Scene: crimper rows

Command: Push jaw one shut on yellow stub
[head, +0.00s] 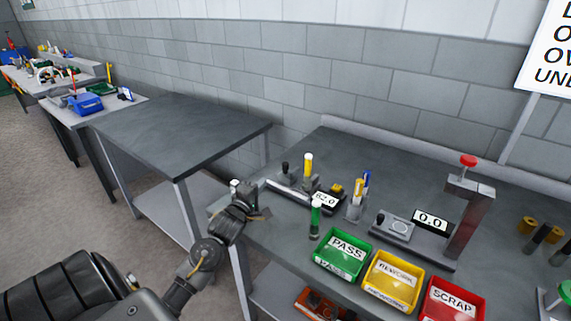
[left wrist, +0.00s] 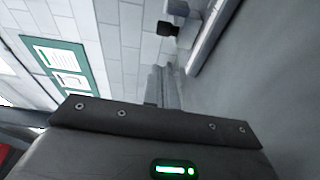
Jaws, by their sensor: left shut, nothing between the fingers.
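A yellow-topped upright stub (head: 308,165) stands in a dark holder towards the back left of the near bench. Beside it are a silver bar (head: 288,189) and a dark knob (head: 284,169); I cannot tell which part is jaw one. My left gripper (head: 250,199) is at the bench's left end, left of the stub and apart from it. In the left wrist view its fingers (left wrist: 164,84) are together and empty, and a dark block (left wrist: 167,28) shows beyond their tips. The yellow stub cannot be made out there. My right gripper is out of view.
A green upright cylinder (head: 315,217) and a pen cup (head: 355,209) stand near the stub. Green PASS (head: 342,254), yellow (head: 392,280) and red SCRAP (head: 452,304) bins line the front. A gauge stand (head: 468,225) is at right. The left table (head: 180,130) is bare.

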